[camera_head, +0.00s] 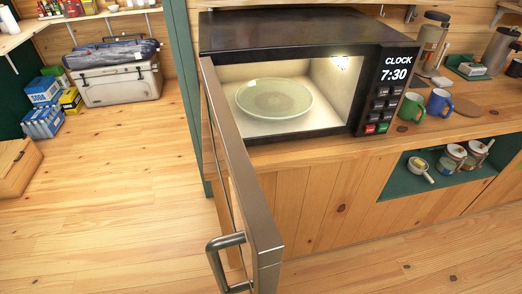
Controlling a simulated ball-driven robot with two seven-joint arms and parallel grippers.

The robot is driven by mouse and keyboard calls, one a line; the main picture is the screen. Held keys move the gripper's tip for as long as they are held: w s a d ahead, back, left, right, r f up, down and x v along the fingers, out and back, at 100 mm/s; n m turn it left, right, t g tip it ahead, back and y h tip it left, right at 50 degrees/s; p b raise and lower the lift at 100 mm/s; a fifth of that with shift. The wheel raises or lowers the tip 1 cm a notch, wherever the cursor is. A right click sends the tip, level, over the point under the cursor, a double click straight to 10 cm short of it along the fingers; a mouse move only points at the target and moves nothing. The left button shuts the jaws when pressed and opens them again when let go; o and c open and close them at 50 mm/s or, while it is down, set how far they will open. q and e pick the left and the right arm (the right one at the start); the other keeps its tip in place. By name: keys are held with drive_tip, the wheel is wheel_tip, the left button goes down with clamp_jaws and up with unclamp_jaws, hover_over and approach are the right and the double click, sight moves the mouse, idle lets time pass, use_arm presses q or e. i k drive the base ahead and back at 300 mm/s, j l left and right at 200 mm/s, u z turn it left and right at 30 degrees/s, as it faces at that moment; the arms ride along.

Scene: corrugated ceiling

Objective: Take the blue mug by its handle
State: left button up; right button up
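The blue mug (438,103) stands upright on the wooden counter, to the right of the microwave. Its handle shows on its right side. A green mug (411,108) stands just to its left, between it and the microwave, with its handle also to the right. Neither of my grippers shows in the head view.
The microwave (290,28) has its door (246,190) wide open toward me, with a plate (274,98) inside. Canisters and a small green tray (470,68) stand behind the mugs. Jars (452,158) sit in a green niche below. Counter (490,97) right of the blue mug is partly clear.

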sight(438, 99)
drive_tip(key=j, duration=0.3)
drive_tip(key=k+j+z, duration=0.1)
drive_tip(key=j, duration=0.2)
drive_tip(key=l+z, duration=0.1)
drive_tip(key=z, duration=1.05)
